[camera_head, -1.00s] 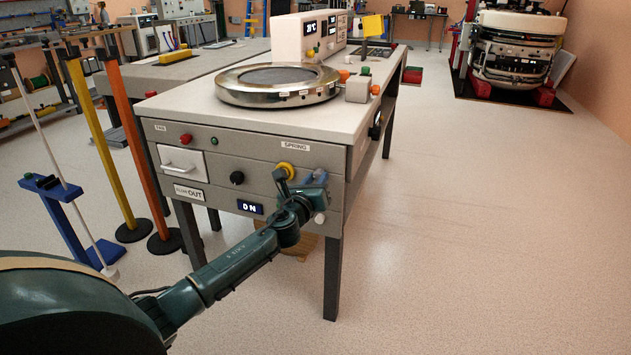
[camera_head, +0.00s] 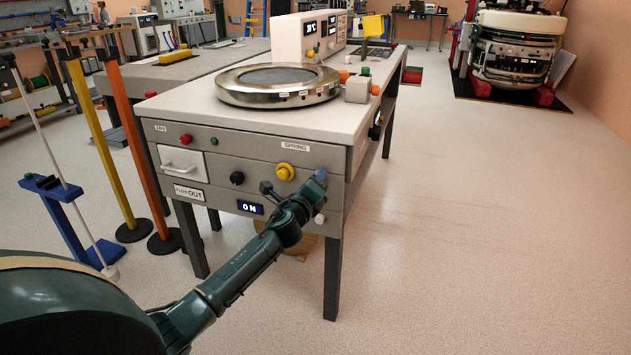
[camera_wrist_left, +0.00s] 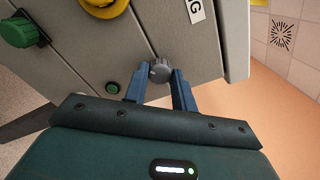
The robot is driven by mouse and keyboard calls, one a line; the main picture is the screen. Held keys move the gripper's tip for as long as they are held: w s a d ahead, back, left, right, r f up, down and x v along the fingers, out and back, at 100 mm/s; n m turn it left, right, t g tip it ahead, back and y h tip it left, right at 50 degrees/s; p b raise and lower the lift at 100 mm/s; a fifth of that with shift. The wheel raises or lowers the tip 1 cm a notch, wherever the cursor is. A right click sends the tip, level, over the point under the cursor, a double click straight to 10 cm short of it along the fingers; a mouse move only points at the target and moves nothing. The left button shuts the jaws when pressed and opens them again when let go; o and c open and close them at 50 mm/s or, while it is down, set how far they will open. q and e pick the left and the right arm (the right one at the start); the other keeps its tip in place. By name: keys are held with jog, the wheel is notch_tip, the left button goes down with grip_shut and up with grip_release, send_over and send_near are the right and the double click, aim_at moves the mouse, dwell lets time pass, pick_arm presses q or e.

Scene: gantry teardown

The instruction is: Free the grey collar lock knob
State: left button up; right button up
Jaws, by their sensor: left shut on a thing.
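The grey collar lock knob (camera_wrist_left: 160,70) is a small round knob on the grey bench front in the left wrist view. My left gripper (camera_wrist_left: 163,84) has its two blue fingers on either side of it and is shut on it. In the head view my left gripper (camera_head: 320,177) is at the right end of the bench's front panel, and its wrist hides the knob. My right gripper is in neither view.
A yellow knob (camera_head: 285,172) sits left of my gripper under the SPRING label (camera_head: 295,147). A black knob (camera_head: 237,178), a white drawer (camera_head: 181,162) and an ON display (camera_head: 250,207) are farther left. The floor right of the bench is clear.

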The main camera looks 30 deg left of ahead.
pick_arm(q)
jog(key=n+p, duration=0.1)
jog(key=n, duration=0.9)
jog(key=shift+p, duration=0.3)
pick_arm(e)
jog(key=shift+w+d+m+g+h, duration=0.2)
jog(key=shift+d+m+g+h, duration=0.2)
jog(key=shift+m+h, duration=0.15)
pick_arm(q)
jog(key=shift+n, duration=0.4)
jog(key=o, duration=1)
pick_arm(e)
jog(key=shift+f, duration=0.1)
pick_arm(q)
jog(key=p+v, duration=0.3)
jog(key=v, duration=1)
jog(key=shift+s, duration=0.15)
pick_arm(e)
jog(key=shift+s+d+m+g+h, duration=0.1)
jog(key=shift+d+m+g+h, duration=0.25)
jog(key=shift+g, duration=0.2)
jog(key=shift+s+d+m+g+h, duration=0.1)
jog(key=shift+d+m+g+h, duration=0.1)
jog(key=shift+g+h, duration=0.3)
